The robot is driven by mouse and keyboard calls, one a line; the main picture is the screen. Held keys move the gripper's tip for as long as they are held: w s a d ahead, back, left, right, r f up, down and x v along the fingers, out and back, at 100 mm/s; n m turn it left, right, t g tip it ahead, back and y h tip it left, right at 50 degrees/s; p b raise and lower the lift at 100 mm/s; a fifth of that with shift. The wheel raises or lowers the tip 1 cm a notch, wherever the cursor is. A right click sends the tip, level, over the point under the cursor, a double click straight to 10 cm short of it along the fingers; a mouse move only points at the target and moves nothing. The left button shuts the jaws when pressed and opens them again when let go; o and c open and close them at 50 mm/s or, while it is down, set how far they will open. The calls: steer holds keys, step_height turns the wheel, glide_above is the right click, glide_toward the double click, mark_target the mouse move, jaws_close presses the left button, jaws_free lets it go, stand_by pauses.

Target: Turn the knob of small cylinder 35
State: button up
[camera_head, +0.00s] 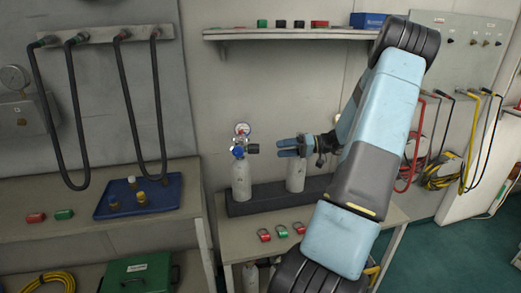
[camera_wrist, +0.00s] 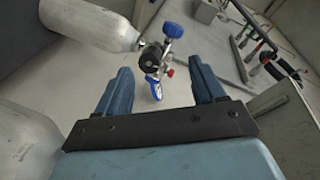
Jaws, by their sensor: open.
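A small white cylinder (camera_head: 241,182) stands upright in a dark rack, with a valve and regulator on top. It shows sideways in the wrist view (camera_wrist: 95,22). The regulator has a round gauge (camera_head: 242,129), a blue knob (camera_wrist: 173,30) and a black knob (camera_head: 253,148). A second white cylinder (camera_head: 296,180) stands to the right, its top hidden behind my gripper; it is at lower left in the wrist view (camera_wrist: 25,145). No number is readable on either. My gripper (camera_head: 281,147) is open and empty, right of the black knob and apart from it.
The dark rack (camera_head: 240,209) sits on a bench with red and green shackles (camera_head: 282,231) in front. A blue tray (camera_head: 110,212) with small fittings is on the left bench. A shelf (camera_head: 285,34) hangs above; hoses hang on both sides.

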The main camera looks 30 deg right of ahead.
mark_target(254, 149)
steer(key=d+f+t, duration=0.2)
steer(key=d+t, duration=0.1)
steer(key=d, duration=0.1)
steer(key=x, duration=1.3)
steer(key=shift+a, duration=0.25)
steer(key=c, duration=1.1)
steer(key=shift+o, duration=0.2)
steer(key=shift+s+d+m, duration=0.1)
steer(key=shift+d+m, duration=0.2)
steer(key=shift+d, duration=0.2)
steer(key=shift+a, duration=0.5)
